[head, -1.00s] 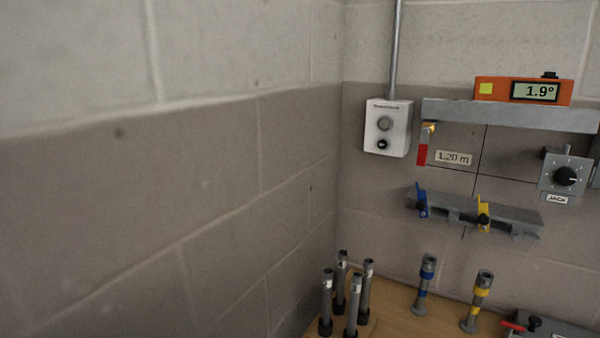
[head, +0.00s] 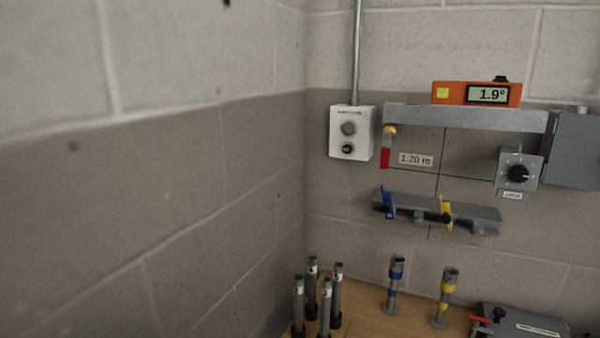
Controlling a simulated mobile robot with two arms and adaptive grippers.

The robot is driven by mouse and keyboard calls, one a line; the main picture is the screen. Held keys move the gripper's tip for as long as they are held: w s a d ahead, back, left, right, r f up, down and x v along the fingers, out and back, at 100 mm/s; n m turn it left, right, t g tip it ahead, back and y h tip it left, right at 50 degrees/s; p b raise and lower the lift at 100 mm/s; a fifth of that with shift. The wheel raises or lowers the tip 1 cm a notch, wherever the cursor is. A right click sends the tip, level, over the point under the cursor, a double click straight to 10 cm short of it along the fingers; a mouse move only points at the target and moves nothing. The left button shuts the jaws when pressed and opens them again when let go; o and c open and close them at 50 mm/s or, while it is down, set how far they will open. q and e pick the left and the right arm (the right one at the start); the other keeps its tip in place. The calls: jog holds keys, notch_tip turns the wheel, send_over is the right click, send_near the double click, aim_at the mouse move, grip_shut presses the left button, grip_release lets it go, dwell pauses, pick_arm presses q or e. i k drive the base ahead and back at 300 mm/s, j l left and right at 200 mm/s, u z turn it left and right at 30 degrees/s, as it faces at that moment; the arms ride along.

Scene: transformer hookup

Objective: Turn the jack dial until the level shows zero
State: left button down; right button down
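The jack dial (head: 518,174) is a black knob on a grey plate with tick marks, on the wall at the right of the head view. A label below it reads "JACK". The orange level (head: 452,94) rests on a grey beam (head: 460,117) above and left of the dial. Its display (head: 488,95) reads 1.9°. Neither of my grippers shows in the head view.
A white control box (head: 352,132) hangs at the left under a conduit. A grey box (head: 574,150) is right of the dial. Below are a grey rack (head: 470,211) with blue and yellow clamps, and a wooden surface (head: 372,322) holding several upright tubes.

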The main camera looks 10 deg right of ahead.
aim_at(519, 174)
jog(key=k+j+z, duration=0.15)
jog(key=z, duration=0.2)
jog(key=k+z, duration=0.2)
jog(key=z, duration=0.15)
jog(key=k+j+z, duration=0.1)
jog(key=z, duration=0.25)
jog(key=k, duration=0.05)
